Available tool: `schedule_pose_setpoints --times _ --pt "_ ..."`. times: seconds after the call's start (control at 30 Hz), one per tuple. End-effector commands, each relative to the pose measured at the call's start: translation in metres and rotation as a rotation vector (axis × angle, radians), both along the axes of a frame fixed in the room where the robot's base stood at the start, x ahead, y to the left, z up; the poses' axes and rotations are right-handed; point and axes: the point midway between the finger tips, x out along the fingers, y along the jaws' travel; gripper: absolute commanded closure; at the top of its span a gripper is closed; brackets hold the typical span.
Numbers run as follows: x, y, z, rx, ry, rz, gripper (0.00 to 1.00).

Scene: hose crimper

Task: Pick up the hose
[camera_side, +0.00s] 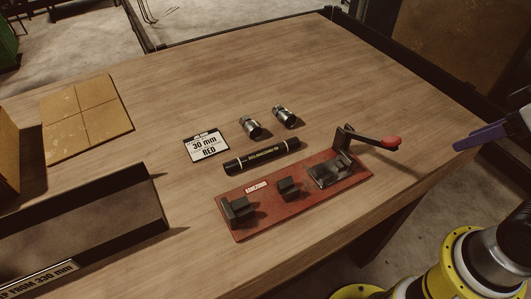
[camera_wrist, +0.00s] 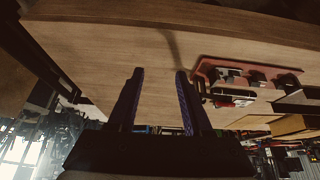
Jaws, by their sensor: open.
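The hose (camera_side: 262,156) is a short black cylinder with pale bands and small printed text. It lies on the wooden table in the side view, just behind the red crimper base.
Two metal fittings (camera_side: 250,127) (camera_side: 285,117) stand behind the hose. A card reading 30 mm RED (camera_side: 205,145) lies to its left. A dark open tray (camera_side: 155,190) and a tan four-panel board (camera_side: 87,118) are further left. The table's back middle is clear.

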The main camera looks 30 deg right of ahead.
Motion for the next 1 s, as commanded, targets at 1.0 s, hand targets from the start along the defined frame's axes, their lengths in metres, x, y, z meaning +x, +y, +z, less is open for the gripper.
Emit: schedule_pose_setpoints --times 1.0 --pt "0.003 0.005 0.014 -0.081 -0.01 0.203 0.35"
